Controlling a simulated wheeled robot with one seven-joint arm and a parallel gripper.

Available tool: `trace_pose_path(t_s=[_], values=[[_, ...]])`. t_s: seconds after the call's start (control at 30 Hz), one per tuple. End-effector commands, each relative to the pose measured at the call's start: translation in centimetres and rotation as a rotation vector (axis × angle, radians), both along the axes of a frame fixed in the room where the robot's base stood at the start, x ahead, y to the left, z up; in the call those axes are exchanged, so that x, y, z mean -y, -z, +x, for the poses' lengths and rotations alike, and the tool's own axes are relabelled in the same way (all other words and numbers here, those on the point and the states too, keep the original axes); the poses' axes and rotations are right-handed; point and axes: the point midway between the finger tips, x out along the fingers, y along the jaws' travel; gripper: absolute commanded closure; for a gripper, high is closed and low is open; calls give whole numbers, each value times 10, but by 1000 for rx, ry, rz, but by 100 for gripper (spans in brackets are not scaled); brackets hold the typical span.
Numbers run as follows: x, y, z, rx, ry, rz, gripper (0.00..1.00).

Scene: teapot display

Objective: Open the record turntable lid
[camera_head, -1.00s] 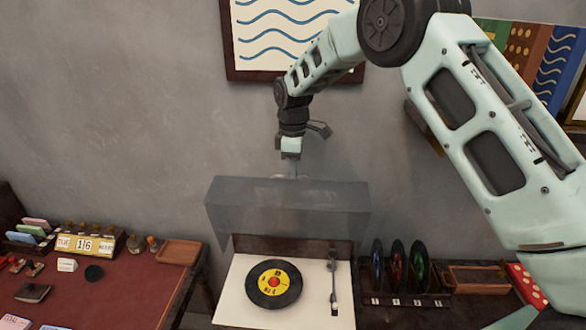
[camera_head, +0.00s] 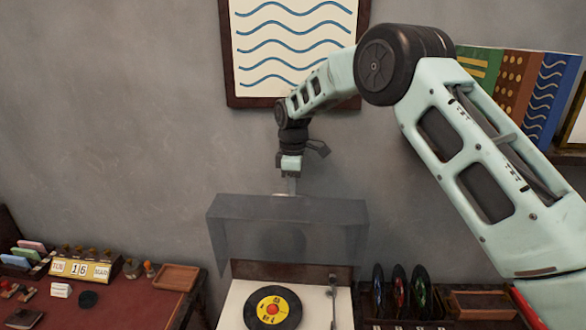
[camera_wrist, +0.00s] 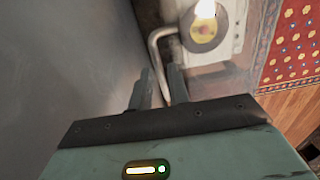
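The turntable (camera_head: 238,299) has a cream deck with a black record with a yellow label (camera_head: 273,308). Its smoky see-through lid (camera_head: 240,229) stands raised above the back of the deck, well clear of the record. My gripper (camera_head: 291,187) points down at the lid's upper edge. In the wrist view, a bent metal handle (camera_wrist: 153,41) runs down between my gripper's two fingers (camera_wrist: 159,88). The fingers look apart, with the handle between them; whether they touch it is unclear. The turntable also shows, blurred, in the wrist view (camera_wrist: 228,45).
A grey wall is close behind the lid, with a framed wave picture (camera_head: 295,50) above. A desk with a calendar (camera_head: 82,270) and a small wooden tray (camera_head: 176,277) is at left. A rack of upright records (camera_head: 398,290) stands at right.

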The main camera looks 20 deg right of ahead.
Motion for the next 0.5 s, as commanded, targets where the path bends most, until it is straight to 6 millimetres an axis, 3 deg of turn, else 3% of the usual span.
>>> trace_pose_path(t_s=[0.17,0.5], values=[[0,-25,1,7,0,1,82],[1,-105,3,8,0,1,82]])
